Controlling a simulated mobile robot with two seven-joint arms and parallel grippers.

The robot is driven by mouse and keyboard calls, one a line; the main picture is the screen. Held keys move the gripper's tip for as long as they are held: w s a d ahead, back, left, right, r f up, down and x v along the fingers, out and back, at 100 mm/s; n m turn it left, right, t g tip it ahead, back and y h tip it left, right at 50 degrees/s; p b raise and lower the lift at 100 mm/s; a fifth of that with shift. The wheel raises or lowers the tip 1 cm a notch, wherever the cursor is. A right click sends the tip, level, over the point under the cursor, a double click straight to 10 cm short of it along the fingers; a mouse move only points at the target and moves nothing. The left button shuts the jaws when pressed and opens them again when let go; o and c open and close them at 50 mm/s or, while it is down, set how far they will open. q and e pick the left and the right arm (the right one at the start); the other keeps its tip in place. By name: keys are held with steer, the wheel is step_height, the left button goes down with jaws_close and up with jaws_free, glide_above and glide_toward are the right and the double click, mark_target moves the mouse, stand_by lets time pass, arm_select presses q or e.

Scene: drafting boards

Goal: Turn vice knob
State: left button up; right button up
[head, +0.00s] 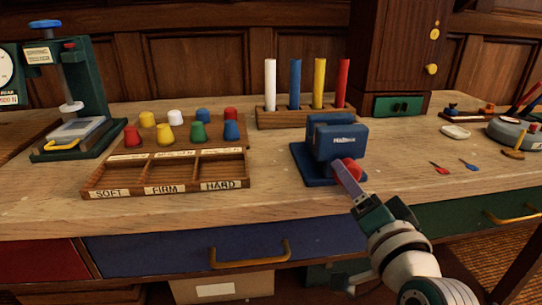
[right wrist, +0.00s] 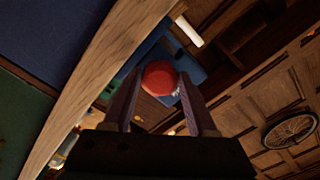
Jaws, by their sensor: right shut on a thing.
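The blue vice (head: 335,140) stands on the wooden bench, right of the middle in the head view. Its red knob (head: 355,168) faces the front right. My right gripper (head: 350,176) reaches in from the lower right and is shut on the knob. In the right wrist view the round red knob (right wrist: 159,78) sits between the two fingers of my gripper (right wrist: 163,95), with the blue vice body (right wrist: 190,62) behind it. My left gripper is not in view.
A sorting tray (head: 166,188) marked SOFT, FIRM and HARD lies left of the vice, with several coloured pegs behind it. A rack (head: 300,118) of coloured rods stands behind the vice. Small red and blue items (head: 468,164) lie to the right. Bench front is clear.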

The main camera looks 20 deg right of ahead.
steer(key=shift+s+d+r+n+b, duration=0.15)
steer(key=shift+n+b, duration=0.25)
steer(key=shift+n, duration=5.1)
steer(key=shift+w+d+r+n+b, duration=0.15)
steer(key=shift+n+b, duration=0.25)
steer(key=shift+n, duration=5.1)
steer(key=shift+s+d+n+b, duration=0.15)
steer(key=shift+n+b, duration=0.25)
steer(key=shift+n, duration=5.1)
steer(key=o, duration=1.4)
steer(key=shift+c, duration=0.2)
